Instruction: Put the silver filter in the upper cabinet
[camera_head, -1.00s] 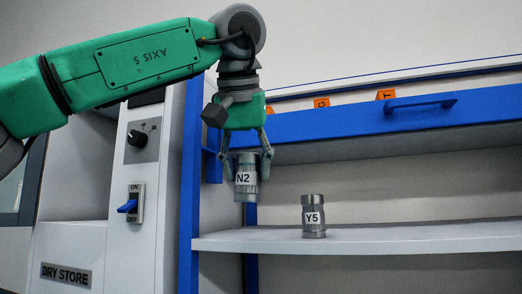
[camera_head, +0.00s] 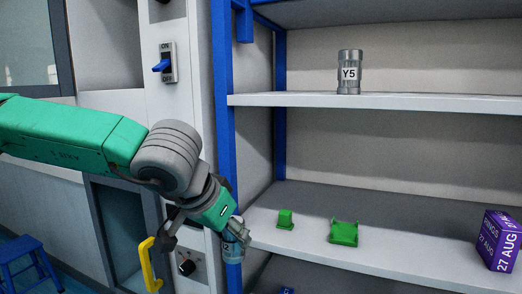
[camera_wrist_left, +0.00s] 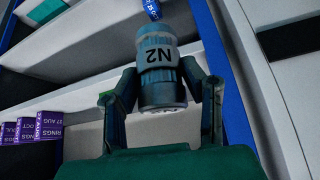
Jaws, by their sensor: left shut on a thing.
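My left gripper (camera_head: 236,232) is shut on a silver filter (camera_head: 232,250) labelled N2. In the head view it is low, by the blue left post of the cabinet and near the left end of the lower shelf. The wrist view shows the filter (camera_wrist_left: 161,88) clearly between the two fingers. A second silver filter (camera_head: 349,73), labelled Y5, stands upright on the upper shelf (camera_head: 400,101) of the cabinet. My right gripper is not in view.
The lower shelf (camera_head: 400,257) holds two green pieces (camera_head: 285,219) (camera_head: 344,233) and a purple box (camera_head: 499,240). The upper shelf is clear on both sides of Y5. A yellow handle (camera_head: 150,264) and a blue stool (camera_head: 30,262) are at the lower left.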

